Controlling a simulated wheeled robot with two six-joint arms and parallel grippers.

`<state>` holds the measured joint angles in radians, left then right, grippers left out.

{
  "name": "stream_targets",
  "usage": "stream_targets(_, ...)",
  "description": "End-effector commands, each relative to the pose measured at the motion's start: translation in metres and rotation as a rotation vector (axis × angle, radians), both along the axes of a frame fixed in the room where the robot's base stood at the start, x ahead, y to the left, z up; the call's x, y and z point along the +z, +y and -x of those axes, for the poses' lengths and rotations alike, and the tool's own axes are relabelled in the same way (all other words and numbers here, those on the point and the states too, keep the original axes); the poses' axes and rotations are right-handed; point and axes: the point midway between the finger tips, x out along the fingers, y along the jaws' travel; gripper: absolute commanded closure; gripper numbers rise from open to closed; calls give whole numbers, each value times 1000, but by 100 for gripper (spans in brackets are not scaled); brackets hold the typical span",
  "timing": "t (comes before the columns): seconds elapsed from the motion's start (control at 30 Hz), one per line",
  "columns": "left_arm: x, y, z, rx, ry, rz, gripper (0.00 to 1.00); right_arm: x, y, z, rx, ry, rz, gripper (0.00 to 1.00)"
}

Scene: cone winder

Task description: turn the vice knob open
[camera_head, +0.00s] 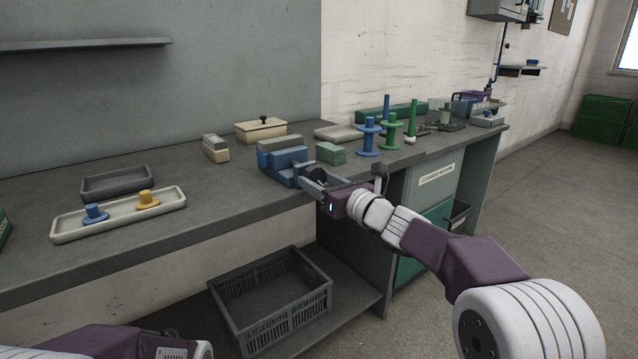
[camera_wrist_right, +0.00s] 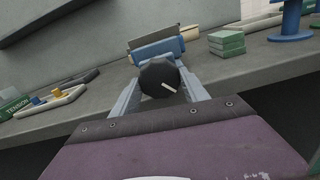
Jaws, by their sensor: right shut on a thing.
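The blue vice (camera_head: 281,160) with grey jaws stands at the front edge of the workbench, and it also shows in the right wrist view (camera_wrist_right: 158,49). Its round black knob (camera_wrist_right: 158,76) faces me and has a white line mark, tilted down to the right. My right gripper (camera_head: 314,178) is shut on the knob, one finger on each side of it. In the head view the knob (camera_head: 318,174) is partly hidden by the fingers. My left arm shows only in part at the bottom left, and its gripper is out of view.
A cream tray (camera_head: 118,222) with a blue and a yellow piece lies left on the bench, beside a dark tray (camera_head: 117,190). Green blocks (camera_head: 330,153) and blue and green spools (camera_head: 391,133) stand right of the vice. A dark crate (camera_head: 262,325) sits below the bench.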

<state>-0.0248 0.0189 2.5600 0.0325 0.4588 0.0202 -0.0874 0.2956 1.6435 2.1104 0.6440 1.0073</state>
Motion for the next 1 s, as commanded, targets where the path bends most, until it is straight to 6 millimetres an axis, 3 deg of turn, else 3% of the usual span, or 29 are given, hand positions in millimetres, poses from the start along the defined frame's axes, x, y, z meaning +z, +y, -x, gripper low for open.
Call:
stream_targets(0.27,-24,0,0,0,0,0,25,-5,0,0,0,-95,129,88)
stream_targets(1.0,-87,0,0,0,0,0,25,-4,-1,-1,-1,-506,695,88)
